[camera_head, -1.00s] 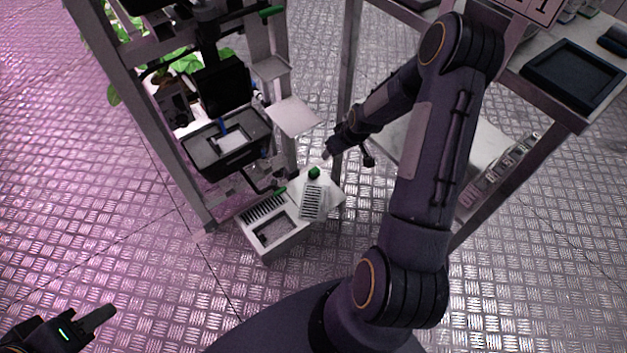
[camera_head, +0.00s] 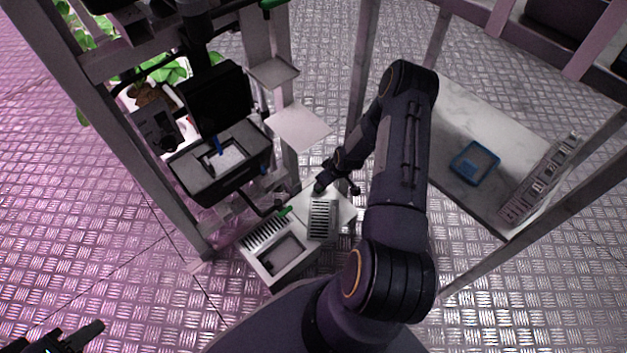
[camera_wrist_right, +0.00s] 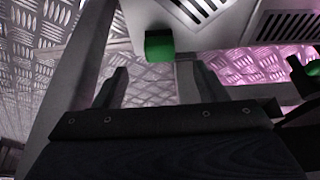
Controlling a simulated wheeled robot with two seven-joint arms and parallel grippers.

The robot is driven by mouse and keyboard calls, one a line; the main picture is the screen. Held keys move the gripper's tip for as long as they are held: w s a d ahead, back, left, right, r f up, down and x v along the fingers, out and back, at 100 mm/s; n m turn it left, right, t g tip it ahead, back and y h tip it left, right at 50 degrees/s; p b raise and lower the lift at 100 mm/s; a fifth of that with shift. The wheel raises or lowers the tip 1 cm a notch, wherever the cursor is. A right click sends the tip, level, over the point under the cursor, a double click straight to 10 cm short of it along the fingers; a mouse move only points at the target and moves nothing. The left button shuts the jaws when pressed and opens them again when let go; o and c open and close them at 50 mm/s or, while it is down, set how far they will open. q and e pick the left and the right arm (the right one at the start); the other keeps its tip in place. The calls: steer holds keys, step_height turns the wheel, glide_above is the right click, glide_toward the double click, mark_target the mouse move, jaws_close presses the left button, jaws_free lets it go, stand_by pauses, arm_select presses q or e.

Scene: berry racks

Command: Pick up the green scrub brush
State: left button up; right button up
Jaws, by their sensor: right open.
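A green block (camera_wrist_right: 159,45), which looks like the green scrub brush, shows in the right wrist view just beyond my right fingertips. Whether it joins the slotted grey piece behind it I cannot tell. My right gripper (camera_wrist_right: 153,78) is open, its fingers apart with nothing between them. In the head view my right gripper (camera_head: 321,186) is low over the white plate (camera_head: 343,207), at the far end of the slotted grey piece (camera_head: 323,220), and hides the green block. My left gripper (camera_head: 82,338) is at the bottom left corner, far from it; its jaw state is unclear.
A grey box (camera_head: 270,281) with slots and an opening stands on the floor beside the plate. A second green piece (camera_head: 284,211) is at its far end. A rack post (camera_head: 358,80) rises behind. A shelf with a blue tray (camera_head: 475,163) is at right.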

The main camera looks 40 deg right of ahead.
steer(key=b+x, duration=0.4)
steer(key=x, duration=0.4)
steer(key=shift+w, duration=0.15)
steer(key=c, duration=1.1)
steer(key=shift+c, duration=0.2)
steer(key=shift+r, duration=0.15)
